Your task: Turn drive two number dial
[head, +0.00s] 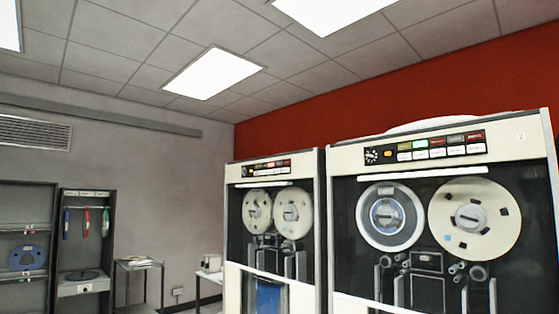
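A large cream tape drive (345,183) stands at the right, with a small "2" label (520,136) at its top right. A small dark number dial (372,156) with white markings sits at the left end of its black control panel (484,136). The dial's setting is too small to read. Beside the dial are an orange light (388,154) and several coloured and white buttons. Below the panel, two tape reels show behind the drive's window. My gripper is not in view.
A second tape drive (232,173) with a similar panel stands to the left, further back. A dark shelf rack (92,260) and a small side table (137,264) stand by the grey wall. Some floor between the table and the drives looks free, but it is mostly out of frame.

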